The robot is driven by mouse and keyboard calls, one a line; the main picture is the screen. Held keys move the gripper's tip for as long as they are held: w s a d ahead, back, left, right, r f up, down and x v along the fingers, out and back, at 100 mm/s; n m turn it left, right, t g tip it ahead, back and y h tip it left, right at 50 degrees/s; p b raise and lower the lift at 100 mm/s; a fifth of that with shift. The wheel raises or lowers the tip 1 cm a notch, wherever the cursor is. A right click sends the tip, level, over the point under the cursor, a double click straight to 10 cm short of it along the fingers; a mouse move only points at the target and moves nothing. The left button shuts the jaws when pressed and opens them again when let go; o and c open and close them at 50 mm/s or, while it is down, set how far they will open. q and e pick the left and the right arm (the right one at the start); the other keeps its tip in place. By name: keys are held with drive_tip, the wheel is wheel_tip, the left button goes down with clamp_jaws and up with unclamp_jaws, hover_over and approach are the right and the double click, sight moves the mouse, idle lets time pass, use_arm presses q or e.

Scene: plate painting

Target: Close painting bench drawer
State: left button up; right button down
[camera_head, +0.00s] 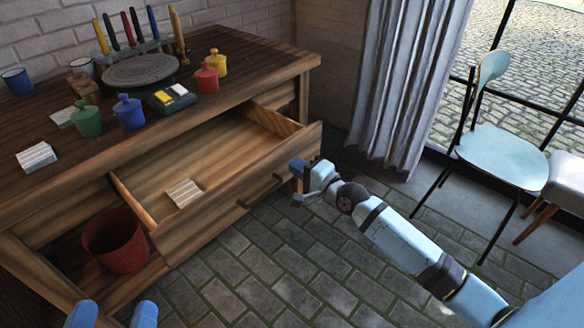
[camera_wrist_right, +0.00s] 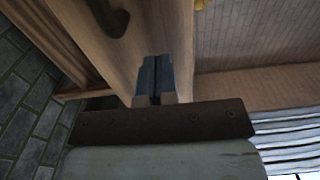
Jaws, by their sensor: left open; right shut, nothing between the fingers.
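The wooden painting bench (camera_head: 262,88) has its wide drawer (camera_head: 225,190) pulled out, with a small pale block (camera_head: 184,193) lying inside. A dark handle (camera_head: 262,190) runs along the drawer front. My right gripper (camera_head: 297,168) is shut and empty at the right end of the drawer front. In the right wrist view its closed fingers (camera_wrist_right: 154,80) are against or very near the wood of the drawer front (camera_wrist_right: 120,45); I cannot tell if they touch. My left gripper (camera_head: 112,315) is open and empty at the bottom left, only its blue fingertips showing.
A red bucket (camera_head: 116,240) stands on the bench's lower shelf, under the drawer. Paint pots, a turntable (camera_head: 140,70) and brushes stand on the bench top. A chair (camera_head: 502,155) stands at the right by the window. The brick floor (camera_head: 300,260) before the drawer is clear.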

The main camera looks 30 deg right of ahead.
drive_tip(key=shift+x, duration=0.9)
use_arm(q)
drive_tip(key=shift+f, duration=0.55)
use_arm(e)
drive_tip(key=shift+w, duration=0.1)
